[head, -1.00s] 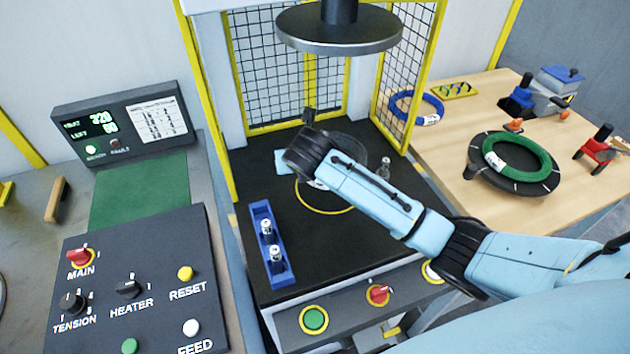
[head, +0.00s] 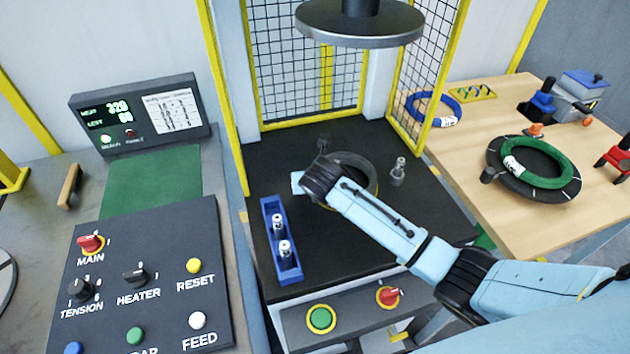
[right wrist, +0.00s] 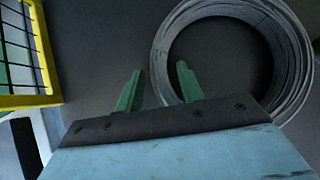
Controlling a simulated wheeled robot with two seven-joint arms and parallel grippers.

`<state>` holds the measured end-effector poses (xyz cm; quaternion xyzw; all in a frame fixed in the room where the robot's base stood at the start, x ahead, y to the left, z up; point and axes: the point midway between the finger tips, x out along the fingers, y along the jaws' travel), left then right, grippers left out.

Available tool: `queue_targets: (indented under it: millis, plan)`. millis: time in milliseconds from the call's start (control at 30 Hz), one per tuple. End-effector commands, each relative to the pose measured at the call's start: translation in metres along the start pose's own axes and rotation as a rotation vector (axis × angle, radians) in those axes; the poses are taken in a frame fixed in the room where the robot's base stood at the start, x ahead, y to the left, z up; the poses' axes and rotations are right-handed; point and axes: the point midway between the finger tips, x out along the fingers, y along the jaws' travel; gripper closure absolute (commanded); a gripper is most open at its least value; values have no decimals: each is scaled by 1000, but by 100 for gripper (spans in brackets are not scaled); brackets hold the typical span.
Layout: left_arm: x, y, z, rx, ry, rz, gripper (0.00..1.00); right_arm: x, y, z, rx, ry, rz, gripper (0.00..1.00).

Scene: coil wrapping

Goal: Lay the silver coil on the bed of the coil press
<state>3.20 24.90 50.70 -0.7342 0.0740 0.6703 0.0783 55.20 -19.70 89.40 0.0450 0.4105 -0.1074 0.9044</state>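The silver coil (head: 375,173) is a grey wire ring. It appears to lie flat on the black bed (head: 425,215) of the coil press, below the round press plate (head: 358,25). My right arm covers its near left part. My right gripper (right wrist: 157,77) is at the coil's side, its tips hidden by the wrist in the head view. In the right wrist view its two green fingers stand apart, on either side of the coil's band (right wrist: 162,45); I cannot tell whether they touch it. My left gripper is not in view.
A blue tray (head: 270,215) with silver pegs stands on the bed's left, and another peg (head: 398,172) on its right. A yellow-framed mesh guard (head: 425,70) encloses the back and right. The wooden table (head: 470,200) holds a green coil (head: 540,165) and a blue coil (head: 440,97).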

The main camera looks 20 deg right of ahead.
Motion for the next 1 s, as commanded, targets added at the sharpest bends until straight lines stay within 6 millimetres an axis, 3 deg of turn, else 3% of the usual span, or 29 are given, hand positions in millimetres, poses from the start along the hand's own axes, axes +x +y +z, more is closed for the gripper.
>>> queue_targets:
  millis: [267,433,1000]
  plan:
    - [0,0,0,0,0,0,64,0,0,0,0,0,0,59]
    - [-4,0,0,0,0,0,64,-11,0,2,-1,-2,1,59]
    - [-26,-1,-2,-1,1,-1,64,-109,0,2,0,-2,1,59]
